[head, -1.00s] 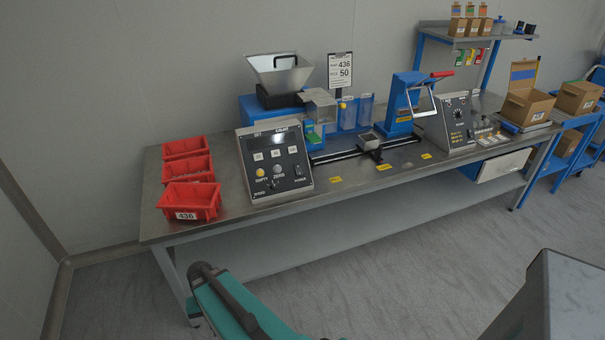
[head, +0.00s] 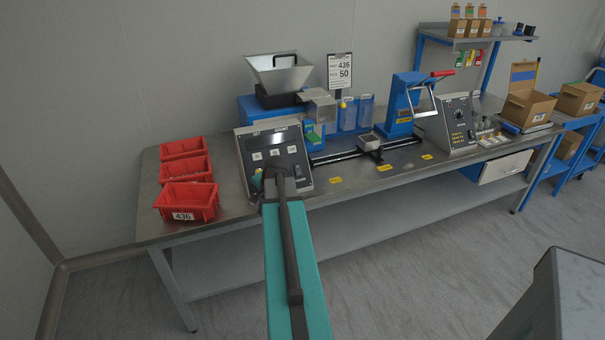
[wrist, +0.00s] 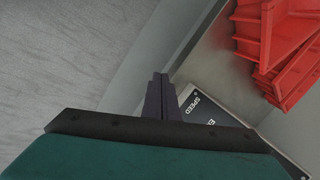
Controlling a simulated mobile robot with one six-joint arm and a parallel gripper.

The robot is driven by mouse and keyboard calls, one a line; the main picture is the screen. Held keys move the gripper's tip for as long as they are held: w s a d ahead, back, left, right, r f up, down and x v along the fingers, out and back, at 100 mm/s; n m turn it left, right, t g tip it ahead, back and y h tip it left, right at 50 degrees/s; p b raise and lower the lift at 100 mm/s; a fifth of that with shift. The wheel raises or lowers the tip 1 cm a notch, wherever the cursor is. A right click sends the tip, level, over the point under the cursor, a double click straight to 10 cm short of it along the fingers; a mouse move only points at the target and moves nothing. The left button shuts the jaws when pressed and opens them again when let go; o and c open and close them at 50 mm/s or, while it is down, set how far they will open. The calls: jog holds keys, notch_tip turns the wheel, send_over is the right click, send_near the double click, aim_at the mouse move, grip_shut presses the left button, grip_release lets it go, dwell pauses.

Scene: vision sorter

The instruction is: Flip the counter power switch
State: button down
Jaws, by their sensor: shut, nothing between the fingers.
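The counter (head: 243,160) is a sloped dark panel with a light frame at the left part of the bench. Its power switch (head: 298,172) is a small dark shape at the panel's lower right; its position is too small to tell. My arm reaches up in front of the panel and hides its lower middle. In the wrist view my gripper (wrist: 160,82) has its dark fingers together, empty, beside the panel corner (wrist: 200,108) marked SPEED. The switch is not visible there. I cannot tell whether the fingers touch the panel.
Several red bins (head: 187,203) stand left of the counter; they also show in the wrist view (wrist: 275,45). A metal hopper (head: 280,75) is behind the counter. A blue press (head: 398,105) and another control box (head: 455,125) stand to the right. The bench's front edge is below.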

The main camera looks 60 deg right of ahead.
aim_at(300, 174)
jog(key=s+d+r+m+h, duration=0.1)
jog(key=s+d+r+m, duration=0.1)
jog(key=s+d+r, duration=0.3)
jog(key=s+d+r+m+t+h+b, duration=0.1)
jog(key=s+d+r, duration=0.4)
jog(key=d+r, duration=0.5)
jog(key=m+h, duration=0.1)
jog(key=m, duration=0.1)
jog(key=shift+d+r+m+t, duration=0.3)
jog(key=shift+f, duration=0.1)
jog(key=shift+w+d+r+p+x, duration=0.1)
jog(key=shift+p+x, duration=0.25)
jog(key=shift+x, duration=1.95)
jog(key=shift+w+d+r+p+x, duration=0.1)
jog(key=shift+p+x, duration=0.2)
jog(key=shift+x, duration=1.95)
jog(key=shift+d+r+p+x, duration=0.1)
jog(key=shift+p+x, duration=0.25)
jog(key=shift+x, duration=1.95)
jog(key=shift+f, duration=0.1)
